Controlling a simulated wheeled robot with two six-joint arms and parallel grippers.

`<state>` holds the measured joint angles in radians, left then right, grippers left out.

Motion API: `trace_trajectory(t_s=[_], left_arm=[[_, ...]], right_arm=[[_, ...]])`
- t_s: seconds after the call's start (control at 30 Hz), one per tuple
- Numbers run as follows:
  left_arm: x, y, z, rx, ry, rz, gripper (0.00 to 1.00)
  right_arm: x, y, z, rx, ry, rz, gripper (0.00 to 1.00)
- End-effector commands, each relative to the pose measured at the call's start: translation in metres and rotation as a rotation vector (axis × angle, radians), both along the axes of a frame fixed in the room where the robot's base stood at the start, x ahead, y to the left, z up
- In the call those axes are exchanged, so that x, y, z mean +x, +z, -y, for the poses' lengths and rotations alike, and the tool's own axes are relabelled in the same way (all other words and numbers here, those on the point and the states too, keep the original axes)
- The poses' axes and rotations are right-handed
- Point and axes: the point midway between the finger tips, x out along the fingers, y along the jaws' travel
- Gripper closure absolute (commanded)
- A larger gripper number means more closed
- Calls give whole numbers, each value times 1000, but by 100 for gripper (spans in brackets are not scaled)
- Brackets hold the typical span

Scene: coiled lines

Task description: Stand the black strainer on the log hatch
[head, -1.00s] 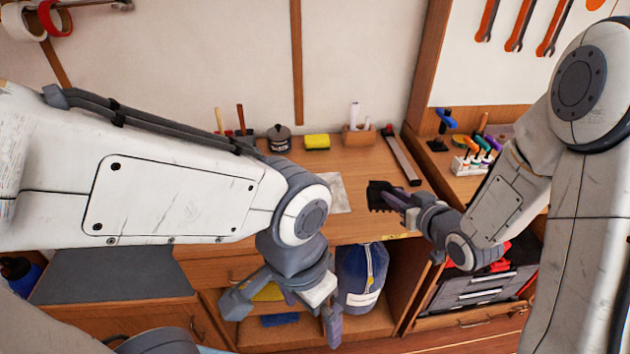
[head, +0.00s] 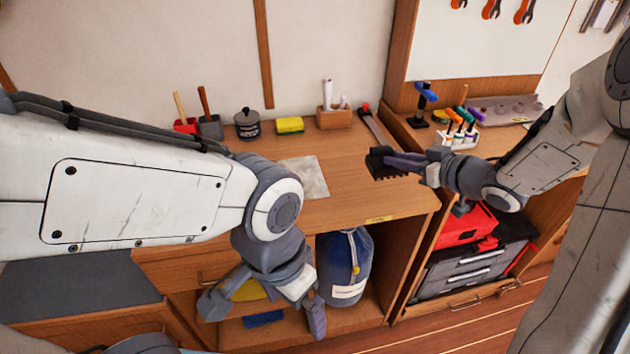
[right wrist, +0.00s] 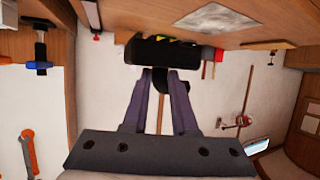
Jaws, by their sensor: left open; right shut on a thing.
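The black strainer (head: 380,170), a dark block with a toothed lower edge, is held above the right part of the wooden counter. My right gripper (head: 405,163) is shut on it. In the right wrist view the strainer (right wrist: 148,50) sits between the fingertips of my right gripper (right wrist: 161,76). A small yellow label (head: 378,219) is on the counter's front edge; its writing is unreadable. I cannot tell which surface is the log hatch. My left gripper (head: 266,306) is open and empty, low in front of the shelf below the counter.
The counter (head: 345,195) carries a pale grey sheet (head: 305,177), a lidded dark pot (head: 247,124), a yellow sponge (head: 290,125) and a wooden holder (head: 333,118). A blue bag (head: 345,265) stands on the shelf below. The counter's front right is clear.

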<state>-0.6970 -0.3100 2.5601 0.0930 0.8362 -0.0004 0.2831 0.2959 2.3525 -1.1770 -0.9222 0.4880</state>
Motion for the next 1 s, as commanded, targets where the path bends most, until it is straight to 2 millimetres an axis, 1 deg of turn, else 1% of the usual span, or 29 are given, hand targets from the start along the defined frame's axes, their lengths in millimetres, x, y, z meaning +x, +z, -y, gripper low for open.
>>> trace_trajectory(t_s=[0.03,0.2,0.3,0.43,0.53,0.63,0.83,0.9,1.0], left_arm=[[0,-4,0,0,0,0,0],[0,-9,0,0,0,0,0],[0,-11,0,0,0,0,0],[0,-12,0,0,0,0,0],[0,-12,0,0,0,0,0],[0,-13,0,0,0,0,0],[0,-16,0,0,0,0,0],[0,-16,0,0,0,0,0],[0,-16,0,0,0,0,0]], right_arm=[[5,-9,-11,2,8,-4,100],[28,-32,-44,2,9,-4,100],[41,-45,-62,1,7,-3,100],[53,-57,-79,1,6,-2,100],[59,-61,-85,0,3,0,100],[60,-68,-87,1,2,-3,100],[60,-97,-87,1,1,-5,100],[60,-102,-87,0,1,-3,100],[60,-103,-86,0,1,0,100]])
